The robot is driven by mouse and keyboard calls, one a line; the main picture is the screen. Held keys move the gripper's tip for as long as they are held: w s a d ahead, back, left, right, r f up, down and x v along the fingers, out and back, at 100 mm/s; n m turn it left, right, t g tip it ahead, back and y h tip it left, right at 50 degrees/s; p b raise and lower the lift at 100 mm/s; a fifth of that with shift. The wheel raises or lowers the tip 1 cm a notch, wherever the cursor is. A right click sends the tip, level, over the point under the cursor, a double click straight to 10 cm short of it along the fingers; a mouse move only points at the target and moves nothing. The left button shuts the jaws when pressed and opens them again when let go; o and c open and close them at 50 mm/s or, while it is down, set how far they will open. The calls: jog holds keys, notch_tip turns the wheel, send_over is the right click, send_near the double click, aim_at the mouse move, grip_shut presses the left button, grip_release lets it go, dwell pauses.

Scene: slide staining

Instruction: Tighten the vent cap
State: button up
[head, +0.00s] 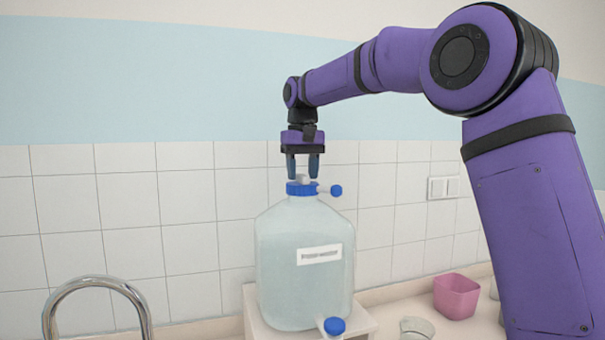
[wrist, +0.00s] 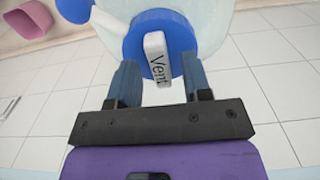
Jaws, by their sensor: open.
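The vent cap (head: 303,180) is a small white piece on top of the blue lid (head: 300,189) of a large translucent bottle (head: 290,265). In the wrist view the vent cap (wrist: 157,58) is a white tab reading "Vent", standing against the round blue lid (wrist: 150,32). My gripper (head: 303,175) points straight down over the bottle neck, open. In the wrist view its two fingers (wrist: 158,66) are on either side of the white tab, with a gap visible on both sides. No contact is visible.
A blue side knob (head: 336,191) sticks out right of the lid. The bottle stands on a white stand (head: 362,321), with a blue-knobbed spigot (head: 334,326) at its base. A pink container (head: 456,297) and a glass dish (head: 416,328) are at right, a chrome tap (head: 92,282) at left.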

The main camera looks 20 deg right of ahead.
jog(key=shift+f, duration=0.3)
grip_shut()
